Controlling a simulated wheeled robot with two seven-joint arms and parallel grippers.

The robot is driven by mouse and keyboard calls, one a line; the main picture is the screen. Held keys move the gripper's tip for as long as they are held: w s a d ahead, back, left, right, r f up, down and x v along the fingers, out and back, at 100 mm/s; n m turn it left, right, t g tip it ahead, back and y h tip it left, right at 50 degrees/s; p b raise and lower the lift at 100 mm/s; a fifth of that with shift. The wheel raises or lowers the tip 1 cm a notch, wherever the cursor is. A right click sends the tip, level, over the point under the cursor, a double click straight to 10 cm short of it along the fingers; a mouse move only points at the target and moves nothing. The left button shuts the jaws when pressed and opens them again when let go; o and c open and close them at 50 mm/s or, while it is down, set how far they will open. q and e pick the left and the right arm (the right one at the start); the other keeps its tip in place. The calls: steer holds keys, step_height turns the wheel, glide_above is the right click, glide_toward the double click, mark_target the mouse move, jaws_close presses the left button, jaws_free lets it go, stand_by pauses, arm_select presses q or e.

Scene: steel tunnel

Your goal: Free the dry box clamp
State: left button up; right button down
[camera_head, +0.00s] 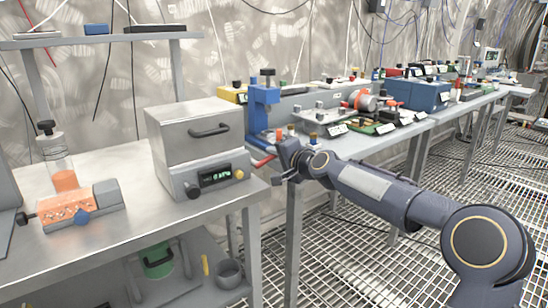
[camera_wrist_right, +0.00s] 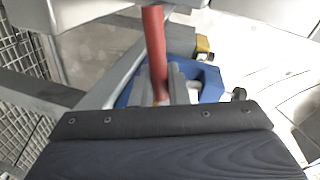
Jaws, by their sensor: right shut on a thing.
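A grey box with a black handle and a small lit display (camera_head: 196,150) stands on the left bench; I cannot tell if it is the dry box. A blue upright device (camera_head: 264,107) stands just right of it and also shows in the right wrist view (camera_wrist_right: 211,84). A red bar (camera_head: 264,161) sticks out low in front of the blue device. My right gripper (camera_head: 282,165) is shut on this red bar, which runs between its fingers in the right wrist view (camera_wrist_right: 154,40). The joint of bar and device is hidden. My left gripper is out of view.
An orange fixture with a clear cylinder (camera_head: 66,180) stands on the left bench (camera_head: 110,258). A second bench behind my right arm carries a blue box (camera_head: 415,95) and several small parts. The grating floor (camera_head: 345,260) is open at the lower right.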

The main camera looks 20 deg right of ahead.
steer(key=shift+d+f+m, duration=0.1)
steer(key=shift+f+m, duration=0.2)
steer(key=shift+m, duration=0.1)
stand_by(0.3)
steer(key=c, duration=1.5)
jaws_free()
steer(key=b+v, duration=0.2)
steer(key=v, duration=0.5)
steer(key=shift+s+d, duration=0.15)
steer(key=shift+s, duration=0.15)
